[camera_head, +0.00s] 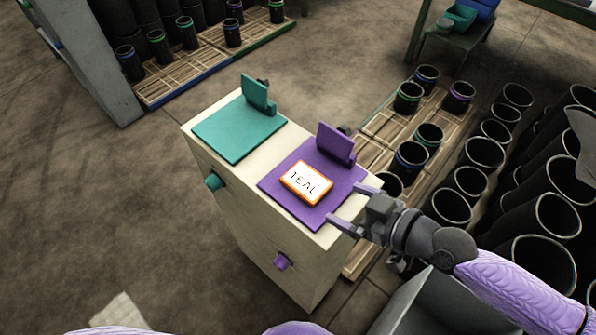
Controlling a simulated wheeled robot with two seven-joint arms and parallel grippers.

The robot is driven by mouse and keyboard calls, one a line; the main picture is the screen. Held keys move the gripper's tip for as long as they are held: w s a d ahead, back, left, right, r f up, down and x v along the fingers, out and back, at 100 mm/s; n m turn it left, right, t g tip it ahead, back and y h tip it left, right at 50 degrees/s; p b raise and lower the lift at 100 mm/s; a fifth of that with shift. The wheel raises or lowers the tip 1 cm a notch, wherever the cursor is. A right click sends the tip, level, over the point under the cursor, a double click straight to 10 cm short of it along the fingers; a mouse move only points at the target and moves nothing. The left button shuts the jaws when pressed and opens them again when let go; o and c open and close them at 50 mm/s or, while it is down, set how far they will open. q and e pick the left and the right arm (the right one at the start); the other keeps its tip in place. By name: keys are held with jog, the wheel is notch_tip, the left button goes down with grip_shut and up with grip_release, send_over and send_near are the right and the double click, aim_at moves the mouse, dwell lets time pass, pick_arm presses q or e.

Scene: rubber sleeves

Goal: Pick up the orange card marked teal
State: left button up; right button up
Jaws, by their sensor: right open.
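The orange card (306,182) has an orange border and a white face that reads TEAL. It lies flat on the purple pad (290,201) on top of a cream cabinet (252,228). My right gripper (346,206) is open and empty, just right of the card, over the right edge of the purple pad. Its two fingers point left toward the card, and it appears apart from it. My left gripper is not in view.
A teal pad (238,132) with an upright teal block (258,94) lies left of the purple pad. An upright purple block (336,144) stands behind the card. Black sleeves (482,152) crowd the right. Pallets (200,62) with sleeves stand at the back left. Floor at left is clear.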

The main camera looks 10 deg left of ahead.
aim_at(320, 191)
jog(key=x, duration=0.6)
jog(key=shift+w+a+f, duration=0.1)
jog(key=shift+w+f, duration=0.05)
jog(key=c, duration=0.9)
